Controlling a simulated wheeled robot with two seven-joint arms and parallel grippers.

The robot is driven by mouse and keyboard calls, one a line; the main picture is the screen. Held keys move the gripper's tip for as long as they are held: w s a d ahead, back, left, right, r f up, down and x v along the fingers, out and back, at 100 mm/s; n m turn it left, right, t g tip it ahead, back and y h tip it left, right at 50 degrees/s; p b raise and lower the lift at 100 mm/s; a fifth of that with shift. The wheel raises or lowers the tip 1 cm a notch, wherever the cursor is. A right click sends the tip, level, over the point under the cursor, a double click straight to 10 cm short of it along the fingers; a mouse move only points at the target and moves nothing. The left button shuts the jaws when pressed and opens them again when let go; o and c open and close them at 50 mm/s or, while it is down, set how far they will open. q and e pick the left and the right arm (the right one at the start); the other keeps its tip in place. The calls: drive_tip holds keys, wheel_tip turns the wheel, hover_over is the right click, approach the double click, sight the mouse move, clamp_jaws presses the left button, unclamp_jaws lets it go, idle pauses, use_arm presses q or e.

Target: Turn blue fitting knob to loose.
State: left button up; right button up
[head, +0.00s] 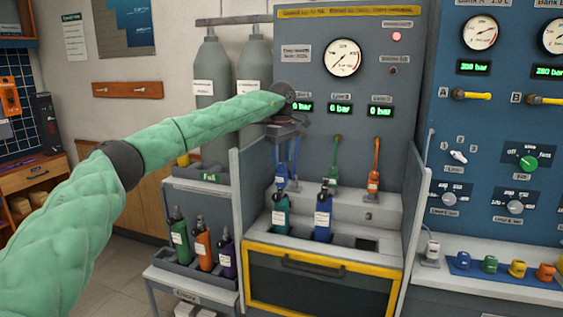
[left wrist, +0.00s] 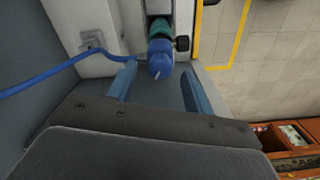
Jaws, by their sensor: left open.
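The blue fitting (head: 281,174) hangs on a blue hose above the green bottle (head: 281,218) in the bench bay. In the left wrist view the blue fitting (left wrist: 160,64) shows as a rounded blue body with a pale pin, the blue hose (left wrist: 55,77) entering from the left. Green (left wrist: 160,27) shows just beyond it; I cannot tell whether they are joined. My left gripper (head: 285,143) is above the fitting, pointing down. In the left wrist view its open blue fingers (left wrist: 158,80) stand on either side of the fitting, with gaps. My right gripper is not in view.
A blue bottle (head: 323,219) stands right of the green one. Green (head: 335,165) and orange (head: 374,179) fittings hang to the right. Grey partitions (head: 251,217) flank the bay. Several bottles stand in a rack (head: 222,272) at left. Grey cylinders (head: 212,80) stand behind my arm.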

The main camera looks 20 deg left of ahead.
use_arm(q)
drive_tip(key=shift+f, duration=1.05)
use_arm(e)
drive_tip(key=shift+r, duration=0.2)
use_arm(q)
drive_tip(key=c, duration=1)
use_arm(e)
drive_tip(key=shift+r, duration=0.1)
